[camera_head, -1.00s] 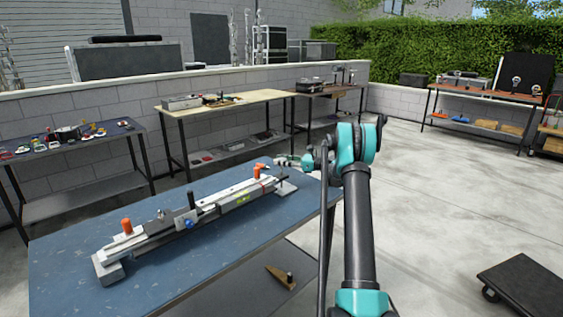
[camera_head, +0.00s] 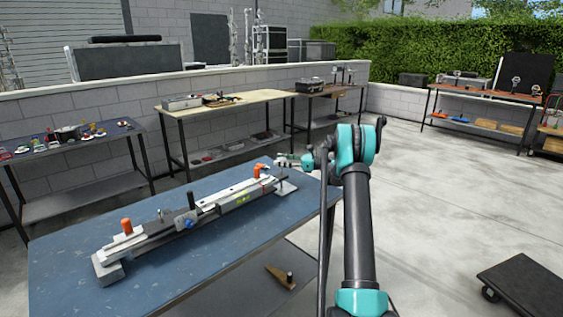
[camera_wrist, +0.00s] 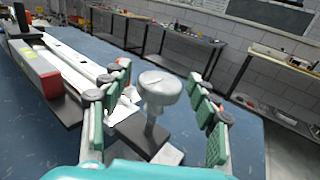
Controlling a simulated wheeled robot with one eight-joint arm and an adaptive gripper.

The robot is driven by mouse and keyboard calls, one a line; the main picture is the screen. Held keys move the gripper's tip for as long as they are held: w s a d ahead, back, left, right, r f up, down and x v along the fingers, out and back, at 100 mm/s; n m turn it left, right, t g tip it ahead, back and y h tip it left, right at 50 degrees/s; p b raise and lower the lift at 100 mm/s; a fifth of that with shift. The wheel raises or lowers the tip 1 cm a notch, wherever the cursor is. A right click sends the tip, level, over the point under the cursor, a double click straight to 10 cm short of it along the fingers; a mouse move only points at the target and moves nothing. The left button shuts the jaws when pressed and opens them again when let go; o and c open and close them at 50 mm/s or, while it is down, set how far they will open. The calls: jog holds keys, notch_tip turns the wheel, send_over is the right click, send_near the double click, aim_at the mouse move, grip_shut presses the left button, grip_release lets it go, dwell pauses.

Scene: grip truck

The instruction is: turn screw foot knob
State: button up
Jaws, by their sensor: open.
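A pale grey round knob (camera_wrist: 160,86) on a short stem stands above a dark foot plate (camera_wrist: 140,128) in the wrist view. My gripper (camera_wrist: 163,78) is open, with green padded fingers on the left and right of the knob. The knob is between them, with visible gaps on both sides. In the head view my gripper (camera_head: 294,160) is at the far right end of the long rail fixture (camera_head: 160,228), close to its end foot (camera_head: 284,187). The knob is too small to make out clearly there.
The fixture lies on a blue workbench (camera_head: 80,275) and carries orange knobs and a black upright handle (camera_head: 191,200). Other benches (camera_head: 225,104) stand along the wall behind. The floor to the right is open, with a black cart (camera_head: 525,287) in front.

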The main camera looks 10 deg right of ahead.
jog(key=v, duration=1.2)
dwell(0.6)
jog(key=s+a+n+g+h, duration=0.1)
jog(key=s+a+n+h, duration=0.35)
jog(key=s+a, duration=0.4)
jog(key=s+a+n+g+h, duration=0.1)
jog(key=s+a+n+h, duration=0.35)
jog(key=s, duration=0.75)
jog(key=s+d+f+n+h, duration=0.1)
jog(key=s+f+n+h, duration=0.1)
jog(key=s, duration=0.8)
jog(key=s+d+f+n+h, duration=0.2)
jog(key=s+f+n, duration=0.3)
jog(key=s, duration=0.6)
jog(key=s+d+f+n+h, duration=0.2)
jog(key=s+f+n+h, duration=0.1)
jog(key=s, duration=0.7)
jog(key=n+h, duration=0.1)
jog(key=n, duration=0.1)
jog(key=shift+s+f+n, duration=0.15)
jog(key=shift+f+n, duration=0.15)
jog(key=shift+n, duration=0.1)
